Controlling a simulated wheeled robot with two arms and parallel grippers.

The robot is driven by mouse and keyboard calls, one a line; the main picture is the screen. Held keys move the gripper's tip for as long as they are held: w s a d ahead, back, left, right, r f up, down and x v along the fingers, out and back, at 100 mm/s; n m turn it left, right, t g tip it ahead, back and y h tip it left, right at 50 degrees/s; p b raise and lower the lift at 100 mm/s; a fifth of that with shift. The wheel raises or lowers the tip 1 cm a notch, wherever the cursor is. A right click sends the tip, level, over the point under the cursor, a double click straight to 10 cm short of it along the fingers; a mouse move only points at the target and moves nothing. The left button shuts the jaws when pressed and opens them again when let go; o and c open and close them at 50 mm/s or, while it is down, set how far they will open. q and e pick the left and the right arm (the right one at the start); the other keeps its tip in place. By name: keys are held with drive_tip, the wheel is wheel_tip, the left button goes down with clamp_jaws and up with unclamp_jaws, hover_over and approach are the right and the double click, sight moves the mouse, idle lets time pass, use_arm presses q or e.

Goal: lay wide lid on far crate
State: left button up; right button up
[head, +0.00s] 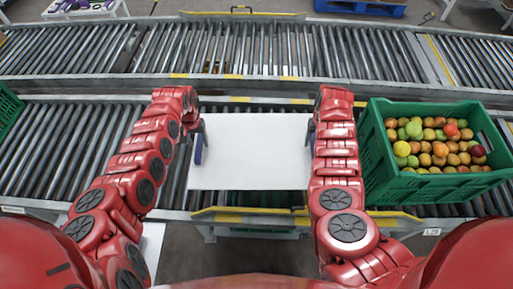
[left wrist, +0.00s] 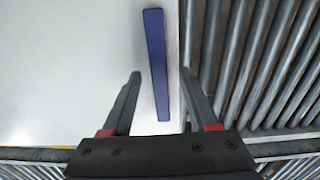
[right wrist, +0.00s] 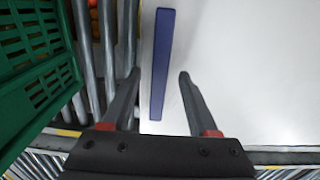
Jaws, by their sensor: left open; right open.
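The wide lid (head: 250,155) is a flat white panel lying level in the middle, over the near conveyor. A blue handle bar (head: 198,149) runs along its left edge; it also shows in the left wrist view (left wrist: 156,60). Another blue bar (right wrist: 161,60) is on its right edge. My left gripper (head: 202,130) is open, its fingers either side of the left bar (left wrist: 161,75). My right gripper (head: 311,130) is open, its fingers either side of the right bar (right wrist: 159,75).
Another green crate (head: 8,108) is cut off at the left edge. A second roller conveyor (head: 270,50) runs behind and looks empty. Yellow-edged rails (head: 240,100) lie between the conveyors. The right crate stands close to my right arm. I cannot tell what supports the lid.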

use_arm(q)
clamp_jaws()
use_arm(e)
clamp_jaws()
idle(1.2)
